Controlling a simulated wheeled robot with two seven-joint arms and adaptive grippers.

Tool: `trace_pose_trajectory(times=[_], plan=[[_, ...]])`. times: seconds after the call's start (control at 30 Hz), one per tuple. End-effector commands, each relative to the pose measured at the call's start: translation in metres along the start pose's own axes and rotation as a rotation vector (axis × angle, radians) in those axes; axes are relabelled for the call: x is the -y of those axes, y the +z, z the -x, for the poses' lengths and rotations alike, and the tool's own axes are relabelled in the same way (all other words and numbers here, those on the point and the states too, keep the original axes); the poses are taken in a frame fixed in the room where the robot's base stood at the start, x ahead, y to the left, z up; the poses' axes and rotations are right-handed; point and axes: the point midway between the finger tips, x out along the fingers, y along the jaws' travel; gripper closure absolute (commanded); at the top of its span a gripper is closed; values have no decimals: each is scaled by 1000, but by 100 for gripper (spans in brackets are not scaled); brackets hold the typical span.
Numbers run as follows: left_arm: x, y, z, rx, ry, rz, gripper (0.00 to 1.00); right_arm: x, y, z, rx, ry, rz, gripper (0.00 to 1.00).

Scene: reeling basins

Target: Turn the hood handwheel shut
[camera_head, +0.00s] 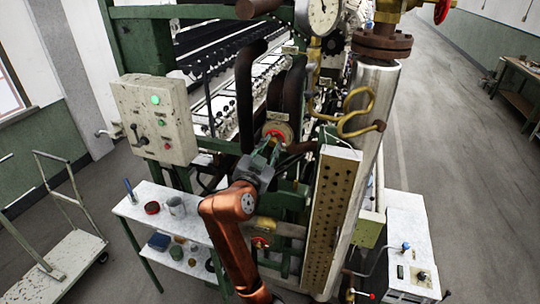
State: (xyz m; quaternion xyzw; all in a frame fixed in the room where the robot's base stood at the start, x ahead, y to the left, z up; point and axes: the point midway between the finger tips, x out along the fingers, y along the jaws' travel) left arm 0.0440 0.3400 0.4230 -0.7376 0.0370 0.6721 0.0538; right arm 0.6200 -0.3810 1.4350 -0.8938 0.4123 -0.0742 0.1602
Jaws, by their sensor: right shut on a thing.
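A small red handwheel (284,129) with a pale hub sits at the middle of the machine, below a dark curved pipe. My right arm comes up from the bottom of the camera_head view, and my right gripper (272,144) is shut on the lower part of this wheel. The fingers and the wrist hide part of the rim, so how far the wheel is turned cannot be told. My left gripper is not in view.
A perforated tan panel (330,215) and a thick metal pipe (358,170) stand close on the right.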

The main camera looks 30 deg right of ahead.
Motion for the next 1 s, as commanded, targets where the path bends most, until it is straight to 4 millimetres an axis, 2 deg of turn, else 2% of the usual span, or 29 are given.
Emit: trace_pose_trajectory(times=[0.03,0.37,0.6,1.0], plan=[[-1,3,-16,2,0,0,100,-1,7,0,2,-2,-63,100],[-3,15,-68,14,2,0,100,-1,8,0,5,0,-524,100],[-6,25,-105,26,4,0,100,-1,8,0,5,2,-932,100],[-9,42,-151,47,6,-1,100,0,8,0,6,5,-1606,100]])
